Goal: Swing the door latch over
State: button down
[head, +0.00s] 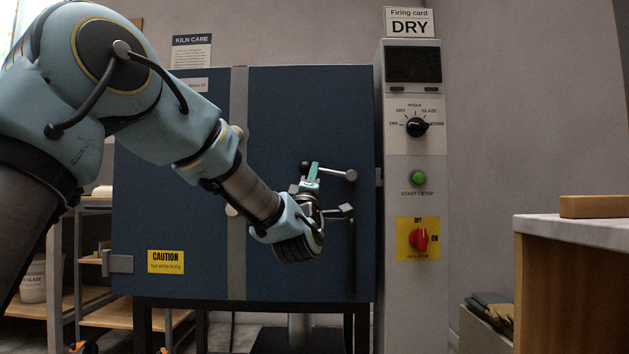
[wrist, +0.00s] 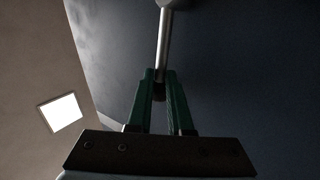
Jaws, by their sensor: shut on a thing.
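The door latch (head: 335,173) is a silver bar on the right side of the blue kiln door (head: 180,200). It runs nearly level from a round pivot at its right end to a dark knob at its left end. My gripper (head: 314,170) comes up from below, its teal fingers shut on the latch near the knob end. In the wrist view, both green fingers (wrist: 160,85) close around the dark end of the latch, and its silver bar (wrist: 164,45) runs away to the pivot at the top. The fingers hide part of the latch.
A dark upright door handle (head: 351,255) hangs from a bracket below the latch, close to my wrist. The control panel (head: 412,150) with dial, green button and red switch stands just right of the door. A pale-topped counter (head: 575,228) stands at the right.

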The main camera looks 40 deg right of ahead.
jog(key=shift+w+a+n+t, duration=0.3)
jog(key=shift+w+a+t, duration=0.1)
jog(key=shift+w, duration=0.1)
jog(key=c, duration=0.9)
grip_release()
jog(key=shift+y, duration=0.3)
jog(key=shift+o, duration=0.8)
jog(key=shift+d, duration=0.1)
jog(key=shift+s, duration=0.15)
jog(key=shift+d+f, duration=0.1)
jog(key=v, duration=1.1)
jog(key=shift+p, duration=0.4)
